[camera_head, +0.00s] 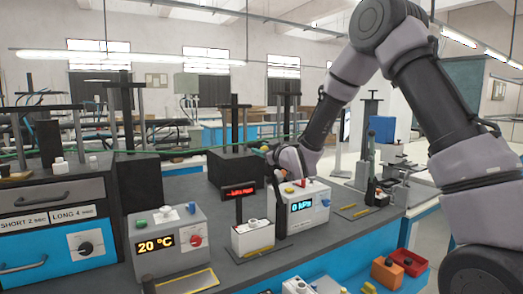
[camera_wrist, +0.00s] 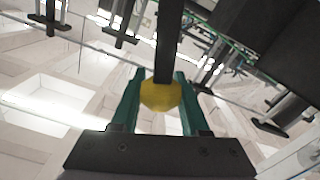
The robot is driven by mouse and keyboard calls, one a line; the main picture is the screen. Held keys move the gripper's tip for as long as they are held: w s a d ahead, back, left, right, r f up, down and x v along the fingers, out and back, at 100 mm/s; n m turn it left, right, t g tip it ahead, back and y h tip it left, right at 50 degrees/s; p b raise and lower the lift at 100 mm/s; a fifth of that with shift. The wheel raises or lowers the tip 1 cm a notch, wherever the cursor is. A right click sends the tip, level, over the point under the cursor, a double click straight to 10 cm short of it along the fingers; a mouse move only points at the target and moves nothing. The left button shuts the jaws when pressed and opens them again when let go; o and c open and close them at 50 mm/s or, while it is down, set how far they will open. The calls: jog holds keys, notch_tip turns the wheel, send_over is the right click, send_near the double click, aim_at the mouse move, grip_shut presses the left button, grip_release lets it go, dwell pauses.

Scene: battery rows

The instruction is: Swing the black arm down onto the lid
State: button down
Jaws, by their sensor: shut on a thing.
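In the wrist view a black bar (camera_wrist: 169,40) ends in a yellow knob (camera_wrist: 161,96). I take the bar to be the black arm. The green fingers of my gripper (camera_wrist: 160,100) are on both sides of the knob and shut on it. In the head view my gripper (camera_head: 268,150) is above the back of the bench, behind the pressure box (camera_head: 305,205) reading "0 kPa"; a small yellow-orange spot shows at its tip. The bar's far end is out of view. I cannot make out the lid in either view.
A black block with posts (camera_head: 234,165) stands at the back. A red tray (camera_head: 408,262) is low at the right.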

dwell(0.3)
jog(key=s+a+f+n, duration=0.7)
jog(key=a+f, duration=0.2)
jog(key=a, duration=0.1)
jog(key=s+a+f+n, duration=0.1)
jog(key=a+f+n, duration=0.1)
jog(key=f, duration=0.5)
jog(key=s+a+f+n, duration=0.1)
jog(key=a+f+n, duration=0.1)
jog(key=f+n, duration=0.3)
notch_tip(320, 180, down, 2)
jog(key=shift+s+f+n, duration=0.25)
jog(key=shift+n, duration=0.05)
dwell(0.5)
jog(key=shift+s+d+f, duration=0.1)
jog(key=shift+f, duration=0.1)
jog(key=shift+c, duration=2)
grip_release()
jog(key=shift+r, duration=0.1)
